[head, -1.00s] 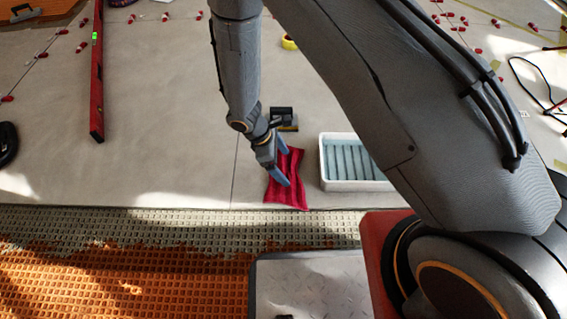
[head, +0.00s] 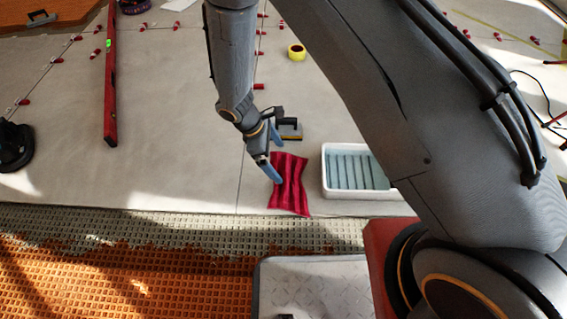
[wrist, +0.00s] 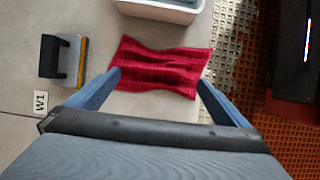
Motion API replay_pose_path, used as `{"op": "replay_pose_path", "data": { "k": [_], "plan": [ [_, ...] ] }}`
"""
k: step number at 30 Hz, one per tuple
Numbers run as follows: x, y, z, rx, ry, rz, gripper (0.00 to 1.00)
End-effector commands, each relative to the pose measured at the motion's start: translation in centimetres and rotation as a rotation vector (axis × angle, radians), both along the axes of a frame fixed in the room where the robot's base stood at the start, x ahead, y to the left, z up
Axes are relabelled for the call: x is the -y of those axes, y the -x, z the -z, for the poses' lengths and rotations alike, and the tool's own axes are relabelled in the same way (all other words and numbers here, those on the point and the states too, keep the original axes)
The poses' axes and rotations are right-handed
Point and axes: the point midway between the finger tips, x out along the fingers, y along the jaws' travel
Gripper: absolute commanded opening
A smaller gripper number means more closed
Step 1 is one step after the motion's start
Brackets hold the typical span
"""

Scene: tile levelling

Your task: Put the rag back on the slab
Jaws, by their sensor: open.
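The red rag (head: 290,188) lies spread on the grey slab (head: 170,160), close to the slab's front edge. It also shows in the wrist view (wrist: 162,68), flat with slightly wavy folds. My gripper (head: 275,157) is open, with its blue fingers just above the rag's upper left part in the head view. In the wrist view the two fingertips of my gripper (wrist: 158,80) are apart, near the rag's left and right ends, and nothing is held between them. Whether the fingertips touch the rag I cannot tell.
A white tray with blue ribs (head: 327,183) stands right of the rag. A dark-handled float (head: 289,131) stands just behind it. A red level (head: 110,100) and yellow tape (head: 296,52) lie farther off. Orange matting (head: 120,280) begins beyond the slab's front edge.

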Motion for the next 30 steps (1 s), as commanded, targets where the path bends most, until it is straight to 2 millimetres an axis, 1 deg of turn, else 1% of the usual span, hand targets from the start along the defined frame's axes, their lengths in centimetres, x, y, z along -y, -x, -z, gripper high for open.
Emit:
{"op": "replay_pose_path", "data": {
  "k": [1,3,8,10,11,13,14,17,18,20,21,23,24,26,27,30],
  "plan": [
    [-0.4,0.1,-1.1,0.001,-0.001,0.001,1.0],
    [-0.7,0.0,-1.9,0.001,-0.001,0.0,1.0],
    [-1.2,0.0,-2.9,0.0,-0.001,0.001,1.0],
    [-1.4,0.0,-3.7,0.005,-0.005,0.01,1.0],
    [-1.5,0.0,-4.2,0.009,-0.008,0.017,1.0],
    [-1.9,0.0,-6.0,0.025,-0.02,0.047,1.0],
    [-2.1,0.1,-7.0,0.032,-0.027,0.064,1.0],
    [-2.6,0.8,-11.2,0.063,-0.057,0.138,1.0],
    [-2.9,1.1,-13.0,0.075,-0.072,0.17,1.0],
    [-3.1,1.9,-15.6,0.093,-0.094,0.221,1.0],
    [-3.2,2.5,-17.2,0.103,-0.109,0.253,1.0],
    [-3.3,3.4,-19.7,0.116,-0.131,0.304,1.0],
    [-3.3,4.1,-21.2,0.126,-0.148,0.336,1.0],
    [-3.3,5.2,-23.5,0.137,-0.173,0.386,1.0],
    [-3.3,6.0,-24.9,0.143,-0.188,0.419,1.0],
    [-3.0,8.1,-28.2,0.155,-0.231,0.5,1.0]
  ]
}}
